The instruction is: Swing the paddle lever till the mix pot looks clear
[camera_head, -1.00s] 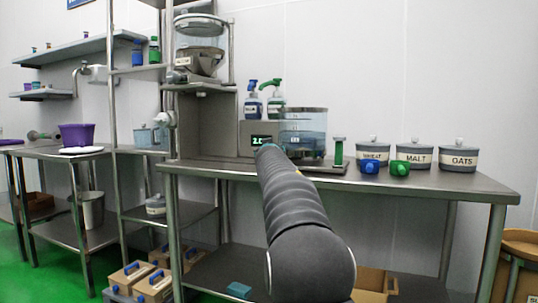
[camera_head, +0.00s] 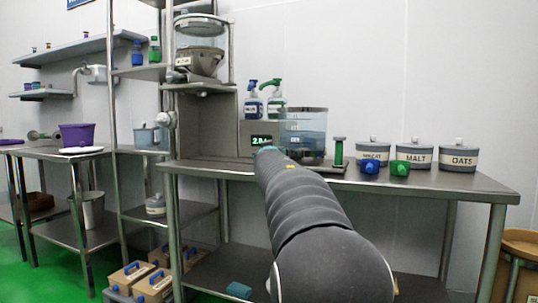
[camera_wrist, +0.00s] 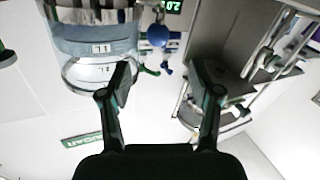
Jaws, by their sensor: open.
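The mix pot is a see-through vessel (camera_head: 306,140) holding a bluish, clear-looking liquid, on the bench beside a display unit. In the wrist view, which is upside down, the pot (camera_wrist: 92,48) is at the upper left with volume marks on its wall. A green-capped upright post (camera_head: 338,152) stands just right of the pot and may be the paddle lever; I cannot tell for sure. My gripper (camera_wrist: 160,75) is open and empty, its fingers apart, with the left finger overlapping the pot's edge in view. In the head view my arm hides the gripper.
Jars labelled WHEAT (camera_head: 372,154), MALT (camera_head: 414,156) and OATS (camera_head: 458,158) stand at right, with blue (camera_head: 370,168) and green (camera_head: 399,168) scoops before them. Spray bottles (camera_head: 275,103) stand behind the display (camera_head: 262,140). A metal frame with a hopper (camera_head: 199,62) rises at left.

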